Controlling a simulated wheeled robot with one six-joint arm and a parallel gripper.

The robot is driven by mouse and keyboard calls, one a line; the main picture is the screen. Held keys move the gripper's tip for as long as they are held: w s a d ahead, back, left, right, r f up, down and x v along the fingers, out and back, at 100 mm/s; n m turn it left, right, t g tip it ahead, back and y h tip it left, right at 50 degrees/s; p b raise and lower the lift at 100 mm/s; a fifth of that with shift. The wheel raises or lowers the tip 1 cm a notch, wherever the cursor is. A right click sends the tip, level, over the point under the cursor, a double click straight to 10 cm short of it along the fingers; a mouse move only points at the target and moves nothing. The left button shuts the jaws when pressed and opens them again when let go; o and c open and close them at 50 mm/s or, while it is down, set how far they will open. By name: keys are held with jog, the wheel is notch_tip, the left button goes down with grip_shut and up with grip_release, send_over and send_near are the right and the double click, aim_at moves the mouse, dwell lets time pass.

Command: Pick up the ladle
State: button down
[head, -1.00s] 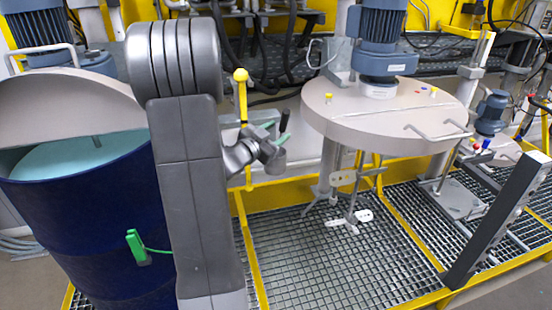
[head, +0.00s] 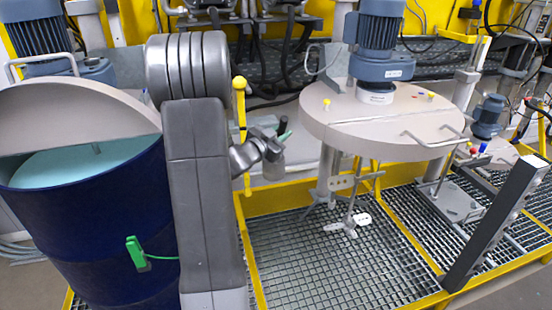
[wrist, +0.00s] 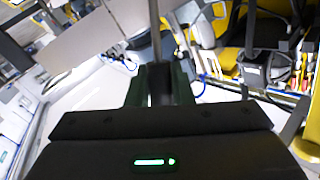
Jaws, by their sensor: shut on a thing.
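My gripper (wrist: 158,82) is shut on a thin grey rod, which I take to be the ladle's handle (wrist: 154,30). The rod stands between the two dark green fingers and runs up out of the wrist view. In the head view my gripper (head: 280,140) is small, to the right of my upright arm. A short dark piece (head: 283,123) sticks up beside the fingers. A grey cup-like shape lies just below; I cannot tell whether it is the ladle's bowl or part of my wrist.
A blue drum (head: 90,225) with its beige lid (head: 75,115) tilted up stands at left. A yellow post (head: 240,120) is close beside my gripper. A round beige lid (head: 380,125) with a motor and stirrer hangs at right over open grating (head: 310,260).

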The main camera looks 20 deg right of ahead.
jog(key=shift+r, duration=0.1)
notch_tip(320, 180, up, 9)
jog(key=shift+r, duration=0.1)
notch_tip(320, 180, up, 11)
jog(key=p, duration=0.9)
jog(key=shift+f, duration=0.2)
